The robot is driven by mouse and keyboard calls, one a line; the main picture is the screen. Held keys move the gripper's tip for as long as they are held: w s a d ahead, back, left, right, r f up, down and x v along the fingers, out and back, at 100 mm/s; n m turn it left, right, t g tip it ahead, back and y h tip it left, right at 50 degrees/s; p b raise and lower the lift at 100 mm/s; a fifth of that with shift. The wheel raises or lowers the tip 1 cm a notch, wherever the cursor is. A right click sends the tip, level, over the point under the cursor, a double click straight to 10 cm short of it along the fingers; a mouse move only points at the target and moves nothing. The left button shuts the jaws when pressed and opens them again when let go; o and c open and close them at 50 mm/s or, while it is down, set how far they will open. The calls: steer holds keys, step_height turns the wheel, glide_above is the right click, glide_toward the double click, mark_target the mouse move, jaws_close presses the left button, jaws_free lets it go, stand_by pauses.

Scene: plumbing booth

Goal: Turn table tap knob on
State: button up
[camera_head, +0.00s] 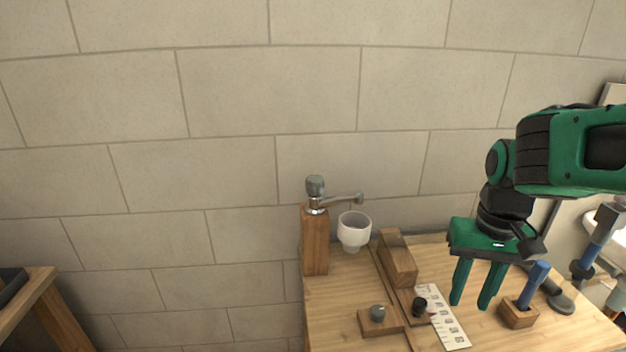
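A metal tap (335,200) stands on top of a wooden post (315,242) at the table's left back corner. Its rounded grey knob (315,185) is on top, and its spout reaches right, above a white cup (354,232). My gripper (470,304) is green and points down over the right part of the table, well to the right of the tap. Its two fingers are apart with nothing seen between them. Whether the fingertips touch the table is hard to tell. The knob is in plain view; its turned position cannot be told.
On the wooden table (340,300) are a wooden block (397,262), a grey knob on a wood base (378,313), a black knob (420,305), a marked strip (452,328) and a blue handle (533,282) in a block. A stone wall (230,170) stands behind. Space above the tap is clear.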

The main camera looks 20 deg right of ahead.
steer(key=o, duration=0.4)
steer(key=shift+s+r, duration=0.1)
steer(key=shift+o, duration=1.2)
steer(key=w+r, duration=0.4)
steer(key=w, duration=0.1)
steer(key=shift+w+d+r, duration=0.3)
steer(key=shift+d, duration=0.1)
step_height(320, 180, up, 14)
steer(key=m, duration=0.3)
glide_above(314, 177)
step_height(314, 177, down, 11)
steer(key=shift+s+r, duration=0.1)
steer(key=shift+r, duration=0.05)
steer(key=shift+c, duration=0.3)
